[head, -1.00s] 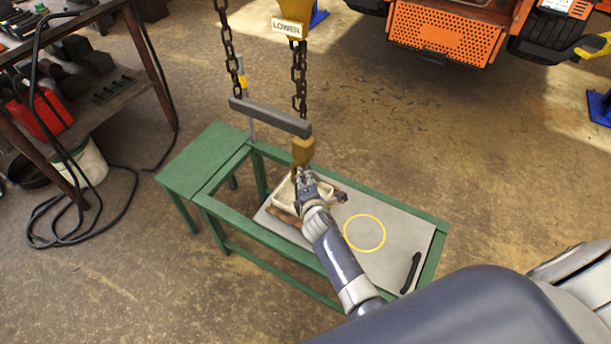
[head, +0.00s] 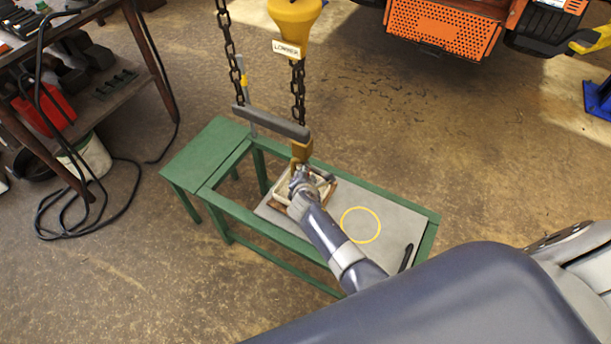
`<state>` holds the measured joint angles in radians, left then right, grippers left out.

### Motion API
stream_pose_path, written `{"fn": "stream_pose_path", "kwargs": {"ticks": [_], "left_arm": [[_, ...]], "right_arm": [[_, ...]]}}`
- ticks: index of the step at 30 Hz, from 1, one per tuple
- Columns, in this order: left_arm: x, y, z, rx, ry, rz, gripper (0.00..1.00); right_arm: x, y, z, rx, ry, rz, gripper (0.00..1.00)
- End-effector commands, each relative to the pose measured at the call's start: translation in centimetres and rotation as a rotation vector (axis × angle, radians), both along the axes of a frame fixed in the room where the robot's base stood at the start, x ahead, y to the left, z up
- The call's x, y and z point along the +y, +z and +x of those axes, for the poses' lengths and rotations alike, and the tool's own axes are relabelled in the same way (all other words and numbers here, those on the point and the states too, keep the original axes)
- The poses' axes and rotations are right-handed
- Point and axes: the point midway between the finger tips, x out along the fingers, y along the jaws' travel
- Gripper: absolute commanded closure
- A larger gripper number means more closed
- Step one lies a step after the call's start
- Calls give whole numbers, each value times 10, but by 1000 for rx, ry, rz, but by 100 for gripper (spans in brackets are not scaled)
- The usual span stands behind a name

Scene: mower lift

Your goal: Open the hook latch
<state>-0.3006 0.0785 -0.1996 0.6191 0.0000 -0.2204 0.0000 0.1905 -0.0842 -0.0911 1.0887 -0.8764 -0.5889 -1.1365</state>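The hoist hook's yellow block (head: 301,151) hangs on a chain below a grey bar (head: 270,122), over the green bench. The hook and its latch below the block are mostly hidden behind my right gripper, and I cannot tell the latch's state. My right gripper (head: 299,176) is at the hook, just under the block. Its fingers are small and overlap the hook, so I cannot see whether they are open or shut, or whether they touch the latch. My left gripper is not in view.
The green bench (head: 205,158) has a grey top (head: 400,222) with a yellow ring (head: 360,225), a black handle (head: 405,258) and a shallow tray (head: 283,190) under the hook. A yellow "LOWER" control (head: 294,18) hangs above. An orange mower (head: 445,25) is behind; floor around is open.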

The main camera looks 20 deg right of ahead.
Motion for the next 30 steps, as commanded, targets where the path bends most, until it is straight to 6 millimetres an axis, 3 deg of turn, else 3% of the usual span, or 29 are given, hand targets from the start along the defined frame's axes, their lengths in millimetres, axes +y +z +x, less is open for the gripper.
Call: {"fn": "stream_pose_path", "kwargs": {"ticks": [3, 4, 6, 22, 30], "left_arm": [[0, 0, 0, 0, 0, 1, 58], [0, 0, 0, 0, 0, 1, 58], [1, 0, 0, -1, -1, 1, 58], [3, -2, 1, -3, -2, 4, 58], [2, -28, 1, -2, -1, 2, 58]], "right_arm": [[-1, 5, 4, -10, 2, -3, 100], [-1, 5, 4, -10, 2, -3, 75], [-1, 4, 4, -10, 2, -3, 59], [0, 1, 2, -10, 1, 3, 58], [-1, -12, -1, -88, -1, 68, 58]]}}
